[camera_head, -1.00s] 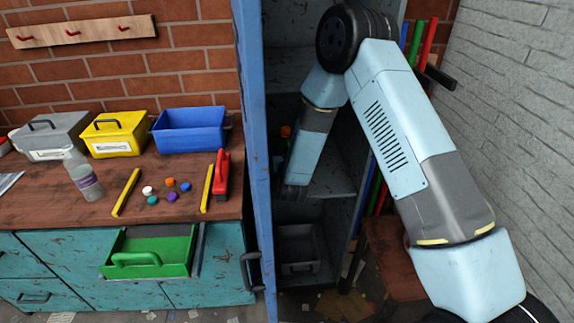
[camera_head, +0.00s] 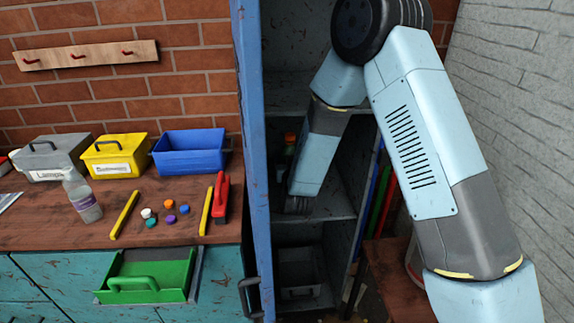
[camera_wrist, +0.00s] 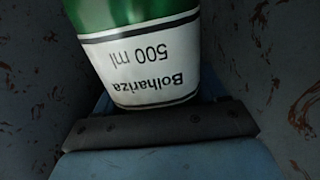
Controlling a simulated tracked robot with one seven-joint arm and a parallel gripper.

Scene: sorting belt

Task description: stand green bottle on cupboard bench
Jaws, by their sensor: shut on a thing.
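The green bottle (camera_wrist: 140,60) fills the upper middle of the wrist view, its white label reading "Bolhariza 500 ml" upside down. My gripper (camera_wrist: 165,122) shows there as a dark bar across the label's end and is shut on the bottle; its fingertips are not clear. In the head view, a bit of the bottle (camera_head: 289,150) with an orange-red top shows inside the tall open cupboard (camera_head: 285,90), left of my arm. My arm's end hides the rest. A wood-topped bench (camera_head: 60,233) with teal fronts stands at left.
The blue cupboard door (camera_head: 254,150) stands between bench and cupboard interior. The bench holds a clear bottle (camera_head: 82,198), grey, yellow and blue boxes, several caps and yellow bars. A grey brick wall (camera_head: 505,120) is close at right.

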